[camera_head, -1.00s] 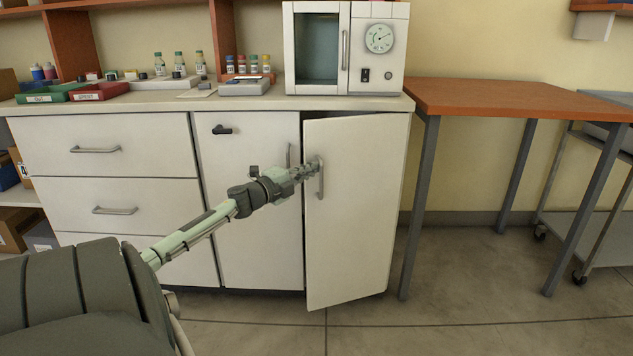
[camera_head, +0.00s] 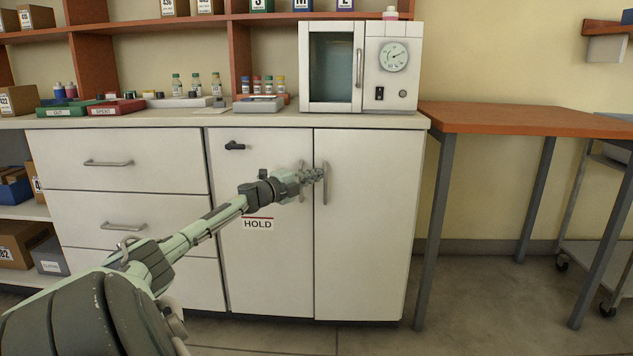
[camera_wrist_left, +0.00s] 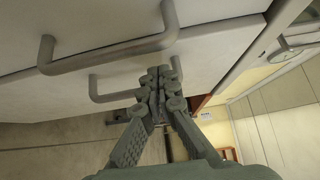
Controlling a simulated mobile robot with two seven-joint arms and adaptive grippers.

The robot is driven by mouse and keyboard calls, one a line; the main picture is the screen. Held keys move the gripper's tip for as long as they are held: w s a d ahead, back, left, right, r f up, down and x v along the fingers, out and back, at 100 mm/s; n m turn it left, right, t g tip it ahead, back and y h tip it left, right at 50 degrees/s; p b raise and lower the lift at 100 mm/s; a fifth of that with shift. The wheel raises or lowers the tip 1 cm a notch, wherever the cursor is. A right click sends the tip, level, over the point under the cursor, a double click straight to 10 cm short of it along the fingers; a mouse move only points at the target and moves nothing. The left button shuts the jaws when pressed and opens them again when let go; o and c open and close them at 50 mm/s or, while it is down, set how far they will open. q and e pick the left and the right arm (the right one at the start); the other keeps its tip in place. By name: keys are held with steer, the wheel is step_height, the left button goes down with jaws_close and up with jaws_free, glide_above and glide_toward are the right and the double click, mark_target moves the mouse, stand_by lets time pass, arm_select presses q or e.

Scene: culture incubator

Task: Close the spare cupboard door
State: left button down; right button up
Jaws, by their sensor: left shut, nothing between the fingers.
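The spare cupboard door (camera_head: 366,230) is the white right-hand door below the counter. It looks flush, or nearly flush, with the cabinet front. Its upright bar handle (camera_head: 326,186) is near its left edge. My left gripper (camera_head: 319,174) is shut and empty, with its tips at this handle; I cannot tell whether they touch it. In the left wrist view the shut fingers (camera_wrist_left: 164,85) are close to the white cabinet front, beside two bar handles. My right gripper is in neither view.
The neighbouring door (camera_head: 262,255) bears a HOLD label (camera_head: 258,224) and a dark latch (camera_head: 235,146). A white incubator (camera_head: 392,88) stands on the counter above. An orange-topped table (camera_head: 520,120) stands to the right. The floor in front of the spare door looks clear.

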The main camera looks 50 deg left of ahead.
arm_select(q)
steer(key=shift+w, duration=0.1)
stand_by(0.6)
steer(key=s+d, duration=0.1)
steer(key=s, duration=1.1)
steer(key=shift+d, duration=0.4)
